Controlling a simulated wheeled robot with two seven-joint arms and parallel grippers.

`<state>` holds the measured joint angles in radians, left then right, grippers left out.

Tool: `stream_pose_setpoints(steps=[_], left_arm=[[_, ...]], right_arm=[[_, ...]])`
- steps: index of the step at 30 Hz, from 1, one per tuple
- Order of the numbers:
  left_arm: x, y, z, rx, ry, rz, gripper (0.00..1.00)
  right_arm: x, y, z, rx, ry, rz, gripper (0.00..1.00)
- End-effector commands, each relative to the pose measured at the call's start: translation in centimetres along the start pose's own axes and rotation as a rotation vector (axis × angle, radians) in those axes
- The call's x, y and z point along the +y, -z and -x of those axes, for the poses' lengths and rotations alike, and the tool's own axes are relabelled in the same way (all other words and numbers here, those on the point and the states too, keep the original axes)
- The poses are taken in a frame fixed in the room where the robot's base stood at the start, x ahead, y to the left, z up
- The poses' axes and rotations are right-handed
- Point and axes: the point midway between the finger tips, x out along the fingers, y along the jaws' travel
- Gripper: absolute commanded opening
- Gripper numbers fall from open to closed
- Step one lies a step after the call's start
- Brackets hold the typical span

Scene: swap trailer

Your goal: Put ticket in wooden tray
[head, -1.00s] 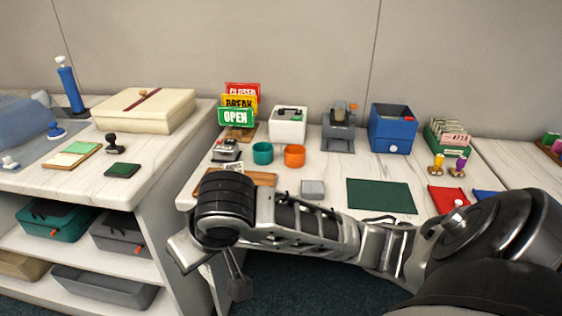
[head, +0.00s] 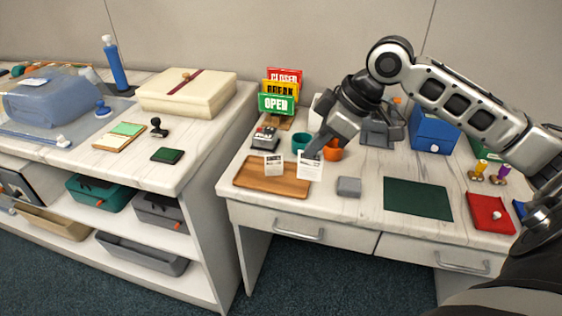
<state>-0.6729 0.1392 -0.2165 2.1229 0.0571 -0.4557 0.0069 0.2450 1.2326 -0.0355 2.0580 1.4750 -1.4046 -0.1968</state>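The wooden tray (head: 262,187) lies at the left front of the right desk. One small white ticket (head: 273,165) with dark print is at the tray's back edge, in front of the small grey-and-red device; I cannot tell whether it touches the tray. A second white ticket (head: 310,166) hangs from the fingertips of my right gripper (head: 316,152), over the tray's right end. The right gripper points down and appears shut on its top edge; the fingers are small and partly hidden. My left gripper is not in view.
A teal cup (head: 300,143) and an orange cup (head: 333,151) stand close behind the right gripper. A grey block (head: 349,187) sits right of the tray, then a green mat (head: 417,198). The OPEN sign stack (head: 277,103) stands behind the small device (head: 264,138).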

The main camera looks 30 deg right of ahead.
Motion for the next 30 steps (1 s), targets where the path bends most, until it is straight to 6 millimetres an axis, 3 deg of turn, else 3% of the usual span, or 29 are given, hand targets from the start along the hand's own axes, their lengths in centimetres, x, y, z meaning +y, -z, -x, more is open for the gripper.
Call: stream_pose_setpoints(steps=[8, 15, 24, 30], left_arm=[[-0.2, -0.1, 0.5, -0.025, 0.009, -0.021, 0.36], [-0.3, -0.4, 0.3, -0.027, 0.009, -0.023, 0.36], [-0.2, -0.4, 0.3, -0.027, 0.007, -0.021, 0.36], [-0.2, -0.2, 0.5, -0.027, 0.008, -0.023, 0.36]], right_arm=[[5.0, 2.8, -4.9, 0.004, 0.004, -0.005, 0.00], [7.8, 2.6, -9.9, -0.001, 0.002, -0.002, 0.00], [9.0, 2.5, -12.1, -0.002, 0.000, -0.001, 0.00], [8.9, 1.0, -14.5, -0.004, 0.001, -0.001, 0.00]])
